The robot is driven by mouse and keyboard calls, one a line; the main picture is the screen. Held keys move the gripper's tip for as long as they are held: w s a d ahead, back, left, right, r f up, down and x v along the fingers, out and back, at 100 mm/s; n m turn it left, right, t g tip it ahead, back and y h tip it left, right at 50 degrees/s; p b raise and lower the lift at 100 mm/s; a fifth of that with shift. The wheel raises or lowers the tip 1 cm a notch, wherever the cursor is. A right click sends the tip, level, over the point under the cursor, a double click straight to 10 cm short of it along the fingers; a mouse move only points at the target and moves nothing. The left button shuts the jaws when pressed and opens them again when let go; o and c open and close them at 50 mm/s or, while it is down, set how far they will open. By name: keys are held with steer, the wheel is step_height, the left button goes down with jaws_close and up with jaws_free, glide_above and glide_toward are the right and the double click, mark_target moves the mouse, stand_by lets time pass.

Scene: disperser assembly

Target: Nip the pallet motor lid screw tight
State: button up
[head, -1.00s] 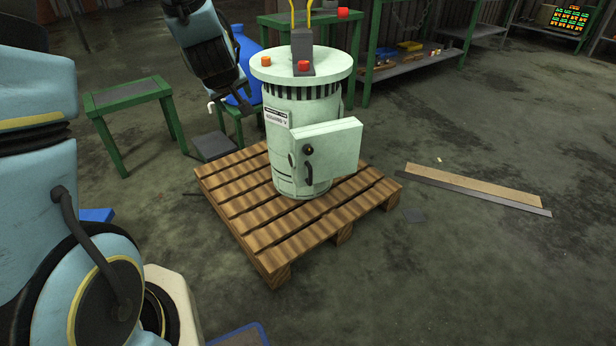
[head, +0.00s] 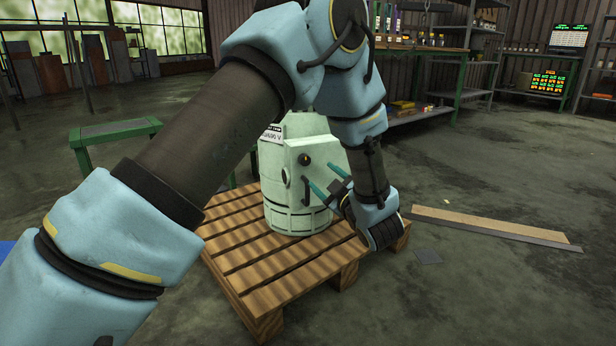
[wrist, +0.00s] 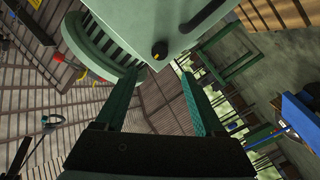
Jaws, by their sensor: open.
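The pale green motor (head: 287,212) stands upright on the wooden pallet (head: 243,277). Its box-shaped lid (head: 330,154) faces front right, with a round dark screw (head: 304,159) and a dark curved handle below it. My gripper (head: 320,174) is in front of the lid, its two green fingers spread and pointing at it. In the wrist view the screw (wrist: 159,50) lies just beyond and between the open fingertips (wrist: 160,73). Nothing is held. I cannot tell whether any finger touches the lid.
A green table (head: 115,131) stands left of the pallet. Shelving with small items stands behind. A wooden plank (head: 490,225) and a dark strip lie on the floor to the right. The floor right of the pallet is otherwise largely clear.

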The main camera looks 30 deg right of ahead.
mark_target(306, 161)
steer(key=w+b, duration=0.1)
steer(key=w, duration=0.2)
steer(key=w+b, duration=0.1)
steer(key=w, duration=0.3)
steer(key=w+b, duration=0.1)
steer(key=w, duration=0.2)
steer(key=shift+w+d, duration=0.25)
steer(key=shift+d, duration=0.15)
jaws_close()
